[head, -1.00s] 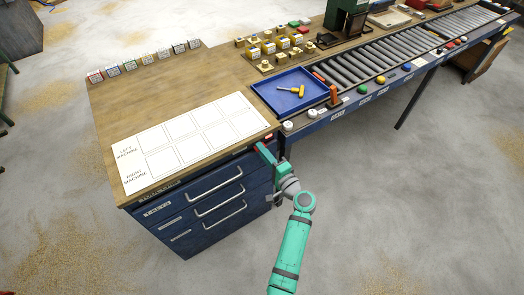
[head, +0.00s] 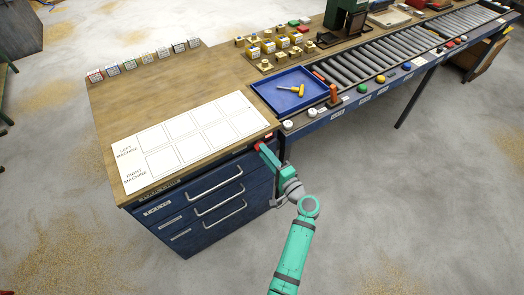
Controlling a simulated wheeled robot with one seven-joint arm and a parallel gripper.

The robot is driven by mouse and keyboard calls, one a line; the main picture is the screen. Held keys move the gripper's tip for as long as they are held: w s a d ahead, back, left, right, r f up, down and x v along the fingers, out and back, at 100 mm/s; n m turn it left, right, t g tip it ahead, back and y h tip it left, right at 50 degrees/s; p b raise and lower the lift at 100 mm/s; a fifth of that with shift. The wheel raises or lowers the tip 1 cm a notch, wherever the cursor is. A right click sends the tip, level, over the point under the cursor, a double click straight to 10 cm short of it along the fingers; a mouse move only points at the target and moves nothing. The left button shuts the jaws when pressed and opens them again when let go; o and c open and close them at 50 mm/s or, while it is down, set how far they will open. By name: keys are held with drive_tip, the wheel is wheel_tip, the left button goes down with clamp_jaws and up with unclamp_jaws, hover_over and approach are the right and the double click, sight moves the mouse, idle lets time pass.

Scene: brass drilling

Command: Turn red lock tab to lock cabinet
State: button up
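The blue cabinet (head: 180,222) stands under the wooden worktop, with several drawers facing the front, all looking shut. A small red piece, seemingly the lock tab (head: 257,147), shows at the cabinet's upper right front corner, just below the worktop edge. A second bit of red (head: 268,135) shows on the edge above it. My green gripper (head: 262,151) reaches up from the lower right, its tip at the red tab. The gripper covers part of that corner. Whether its fingers are open or touch the tab is too small to tell.
A white sheet with blank squares (head: 193,138) lies on the worktop (head: 135,105). Coloured buttons line the conveyor's front edge. The floor in front is clear.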

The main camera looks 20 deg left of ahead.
drive_tip(key=v, duration=0.8)
drive_tip(key=shift+s+d, duration=0.25)
drive_tip(key=s+d+f+t+h, duration=0.1)
drive_tip(key=s+d+f+h, duration=0.45)
drive_tip(key=s, duration=0.55)
drive_tip(key=s+d+f+h, duration=0.2)
drive_tip(key=s+f+h, duration=0.4)
drive_tip(key=s+f, duration=0.3)
drive_tip(key=s+d+r+n+t+h, duration=0.2)
drive_tip(key=s+r+n, duration=0.5)
drive_tip(key=s+r, duration=1.1)
drive_tip(key=shift+d+r+t+h, duration=0.4)
drive_tip(key=shift+d+t, duration=0.3)
drive_tip(key=shift+d, duration=0.2)
